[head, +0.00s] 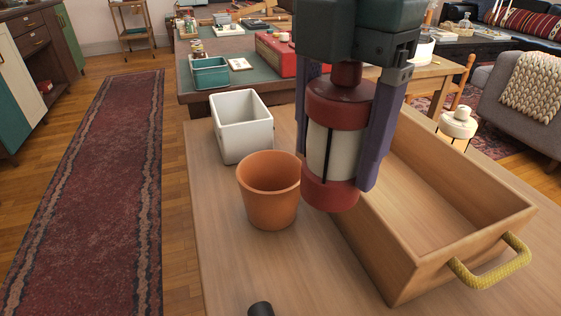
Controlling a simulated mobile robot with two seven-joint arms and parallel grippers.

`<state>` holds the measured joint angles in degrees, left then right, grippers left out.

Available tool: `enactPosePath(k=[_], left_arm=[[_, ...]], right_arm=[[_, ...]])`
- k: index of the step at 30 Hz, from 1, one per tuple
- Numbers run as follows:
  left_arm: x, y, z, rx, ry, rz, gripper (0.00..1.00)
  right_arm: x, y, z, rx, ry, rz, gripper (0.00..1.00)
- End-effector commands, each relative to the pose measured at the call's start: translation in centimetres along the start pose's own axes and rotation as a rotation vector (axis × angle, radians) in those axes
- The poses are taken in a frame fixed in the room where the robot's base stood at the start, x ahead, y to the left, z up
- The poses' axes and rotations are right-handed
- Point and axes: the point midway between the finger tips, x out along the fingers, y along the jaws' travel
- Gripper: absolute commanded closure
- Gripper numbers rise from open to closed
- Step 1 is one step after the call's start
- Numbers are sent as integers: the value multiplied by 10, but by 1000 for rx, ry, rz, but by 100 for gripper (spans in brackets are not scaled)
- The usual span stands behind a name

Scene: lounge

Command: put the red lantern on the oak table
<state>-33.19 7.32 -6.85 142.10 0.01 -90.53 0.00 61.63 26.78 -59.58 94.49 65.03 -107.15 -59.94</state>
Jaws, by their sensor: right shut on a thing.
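My right gripper (336,150) comes down from the top of the head view, its purple fingers on either side of the red lantern (333,190). It is shut on the lantern, which has a red top and base and a pale middle with dark bars. The lantern hangs upright in front of the light wooden table, which I take as the oak table (222,250). It overlaps the tray's left wall in the picture; its height above the table is hard to tell. My left gripper is not in view.
On the table are a terracotta pot (268,205) just left of the lantern, a white planter (242,140) behind it, and a wooden tray (400,262) with a yellow handle at right. A dark cylinder (260,309) is at the near edge. The left front is bare.

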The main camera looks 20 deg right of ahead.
Motion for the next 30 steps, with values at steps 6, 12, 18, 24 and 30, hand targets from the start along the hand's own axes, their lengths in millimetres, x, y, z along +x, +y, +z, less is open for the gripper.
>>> enactPosePath(k=[6, 12, 18, 24, 30], left_arm=[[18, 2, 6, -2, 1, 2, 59], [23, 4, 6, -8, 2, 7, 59], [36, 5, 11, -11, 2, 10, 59], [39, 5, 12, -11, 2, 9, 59], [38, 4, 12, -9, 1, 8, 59]], right_arm=[[54, 0, 0, 0, 0, 0, 100], [71, 0, 0, -1, 0, 1, 100], [109, 0, -1, -1, 1, 0, 100], [122, 0, 0, -2, -1, 3, 100], [121, 0, 0, -2, -1, 3, 100]])
